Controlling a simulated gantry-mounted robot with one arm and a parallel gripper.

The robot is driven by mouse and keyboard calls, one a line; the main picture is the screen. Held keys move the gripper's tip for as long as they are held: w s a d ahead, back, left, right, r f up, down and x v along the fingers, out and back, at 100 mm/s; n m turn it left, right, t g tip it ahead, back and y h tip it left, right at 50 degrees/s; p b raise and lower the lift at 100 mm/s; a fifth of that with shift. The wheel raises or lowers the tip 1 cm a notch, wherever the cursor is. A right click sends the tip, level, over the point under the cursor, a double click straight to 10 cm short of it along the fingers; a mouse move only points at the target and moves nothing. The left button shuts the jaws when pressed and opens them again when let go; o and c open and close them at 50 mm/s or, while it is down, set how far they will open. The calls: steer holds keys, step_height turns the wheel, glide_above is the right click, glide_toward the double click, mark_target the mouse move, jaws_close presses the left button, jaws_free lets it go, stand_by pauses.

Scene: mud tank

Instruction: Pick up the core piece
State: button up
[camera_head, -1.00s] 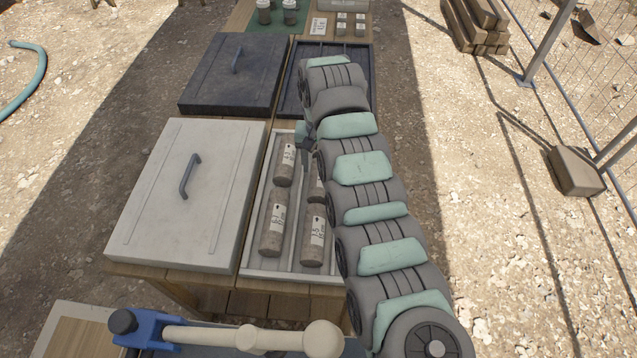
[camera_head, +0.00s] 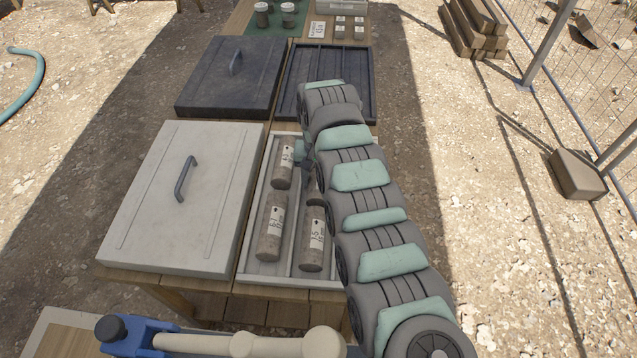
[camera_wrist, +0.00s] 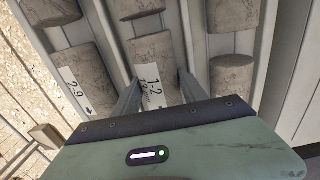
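Grey cylindrical core pieces with white paper labels lie in the channels of a light tray (camera_head: 257,192). In the wrist view, a core piece labelled 1-2 (camera_wrist: 152,50) lies in the middle channel, between the two fingers of my gripper (camera_wrist: 158,86). The fingers are apart, one at each side of this core; whether they touch it is not clear. Another labelled core (camera_wrist: 82,72) lies to the left and a core with no visible label (camera_wrist: 232,74) to the right. In the head view my arm hides most of the gripper and the tray's right part.
A light lid with a handle (camera_head: 150,200) lies left of the tray. Behind are a dark lid (camera_head: 215,85) and an empty dark tray (camera_head: 350,68). A blue clamp-like tool (camera_head: 140,335) is at the front. A wire fence stands at the right.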

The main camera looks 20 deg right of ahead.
jaws_close()
stand_by(0.6)
